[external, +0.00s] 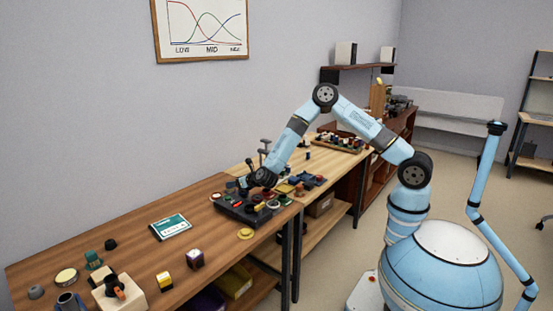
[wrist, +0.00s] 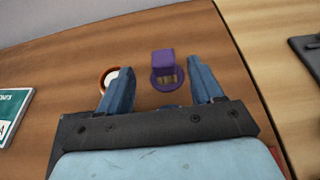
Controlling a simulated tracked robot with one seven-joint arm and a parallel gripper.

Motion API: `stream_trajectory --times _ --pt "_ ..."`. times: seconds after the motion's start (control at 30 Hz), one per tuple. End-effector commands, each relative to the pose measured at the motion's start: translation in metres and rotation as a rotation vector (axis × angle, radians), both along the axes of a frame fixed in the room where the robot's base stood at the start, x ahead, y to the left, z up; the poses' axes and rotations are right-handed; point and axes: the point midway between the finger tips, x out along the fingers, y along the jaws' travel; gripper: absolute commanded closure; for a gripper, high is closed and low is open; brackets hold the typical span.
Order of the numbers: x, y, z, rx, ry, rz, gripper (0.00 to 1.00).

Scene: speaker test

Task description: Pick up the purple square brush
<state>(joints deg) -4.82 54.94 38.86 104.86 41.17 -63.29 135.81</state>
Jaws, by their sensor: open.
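The purple square brush (wrist: 167,65) shows in the wrist view, with a blocky purple top, a round purple rim around its lower part and tan bits at its near side. It rests on the brown wooden table top (wrist: 60,60). My gripper (wrist: 159,68) is open, with one blue finger to the left of the brush and one to its right. The brush appears between the fingertips, with gaps on both sides. In the external view my gripper (external: 246,184) is over the workbench, and I cannot make out the brush there.
A white disc with an orange rim (wrist: 111,76) lies close by the left finger. A green book (wrist: 10,108) is at the left, and a dark object (wrist: 308,52) is at the right. In the external view a dark control box (external: 240,213) and several small items crowd the bench.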

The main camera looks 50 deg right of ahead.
Motion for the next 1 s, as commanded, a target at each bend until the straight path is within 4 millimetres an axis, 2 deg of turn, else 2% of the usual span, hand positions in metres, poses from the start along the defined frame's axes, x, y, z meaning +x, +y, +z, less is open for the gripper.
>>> stream_trajectory --times 0.33,0.67,1.0 --pt "0.038 -0.003 -0.019 0.0 0.001 0.0 0.34" --pt "0.044 -0.003 -0.022 0.0 0.001 0.0 0.34" --pt "0.044 -0.003 -0.022 0.0 0.001 0.0 0.66"
